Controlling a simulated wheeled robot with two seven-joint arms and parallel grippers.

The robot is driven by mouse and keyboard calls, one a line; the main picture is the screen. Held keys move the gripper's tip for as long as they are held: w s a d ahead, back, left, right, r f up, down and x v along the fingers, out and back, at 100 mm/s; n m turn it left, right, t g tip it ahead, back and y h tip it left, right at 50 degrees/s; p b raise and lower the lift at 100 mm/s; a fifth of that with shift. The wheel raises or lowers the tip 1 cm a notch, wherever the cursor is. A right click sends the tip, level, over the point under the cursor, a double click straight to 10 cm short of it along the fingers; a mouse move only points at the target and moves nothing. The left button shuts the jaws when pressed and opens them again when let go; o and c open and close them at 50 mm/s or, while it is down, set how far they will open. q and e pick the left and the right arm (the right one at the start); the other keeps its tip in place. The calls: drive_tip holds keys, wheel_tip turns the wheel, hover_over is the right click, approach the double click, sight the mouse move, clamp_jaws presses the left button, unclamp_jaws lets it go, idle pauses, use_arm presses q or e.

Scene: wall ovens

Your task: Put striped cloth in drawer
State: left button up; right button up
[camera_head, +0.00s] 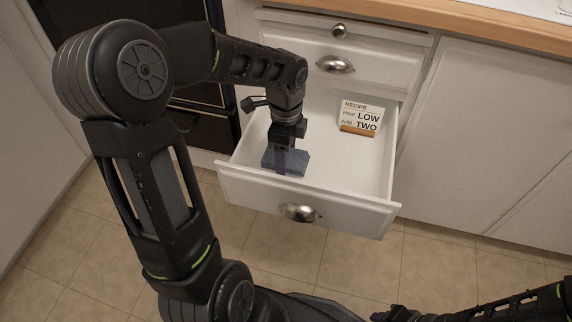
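The drawer (257,190) is pulled open under a closed white drawer. A small blue-grey cloth (297,166) with a purple band across its middle lies low inside it, near the front left. My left gripper (287,150) points down into the drawer right at the cloth. The fingers overlap the cloth, so I cannot tell whether they are shut on it or resting open around it. My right arm lies low at the bottom right, with its end (395,315) cut by the picture's lower edge; its fingers are not clear.
A recipe card (361,116) reading "LOW" and "TWO" stands at the back right inside the drawer. The drawer's right side is otherwise clear. Closed white cabinet doors (480,135) are at the right, a wooden counter (470,22) is above, and a black oven (205,120) is at the left.

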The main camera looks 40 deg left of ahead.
use_arm(q)
drive_tip(key=shift+f+b, duration=0.75)
drive_tip(key=shift+f, duration=1.65)
drive_tip(key=o, duration=1.3)
drive_tip(key=shift+f, duration=0.1)
drive_tip(key=shift+o, duration=0.2)
wheel_tip(320, 180, up, 12)
drive_tip(key=p, duration=0.4)
